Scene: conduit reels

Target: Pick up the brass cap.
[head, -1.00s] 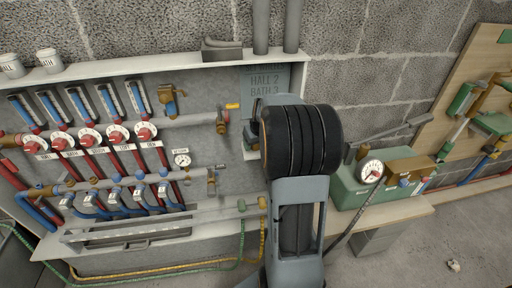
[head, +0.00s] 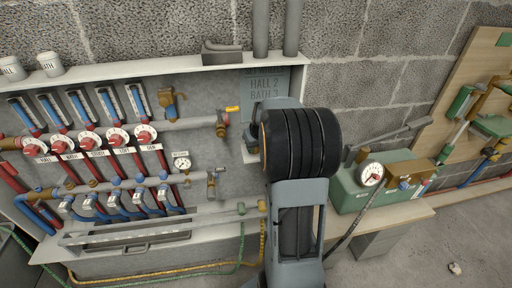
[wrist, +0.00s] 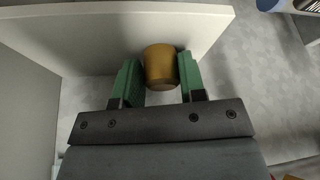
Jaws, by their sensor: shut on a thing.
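The brass cap (wrist: 160,66) is a gold-coloured, slightly tapered round piece in the wrist view. My gripper (wrist: 159,72) has green jaw pads on both sides of it, shut on the cap. Behind the cap is a pale panel or shelf edge (wrist: 100,28); I cannot tell whether the cap touches it. In the head view my own arm stands in front of the right end of the manifold cabinet and hides my gripper and the cap.
The cabinet (head: 130,72) holds red and blue pipes, valves and a gauge (head: 182,162). Two white cups (head: 49,64) stand on its top. Right of my arm, a green box (head: 350,196) with a gauge sits on a bench. Open floor (head: 420,262) lies at the lower right.

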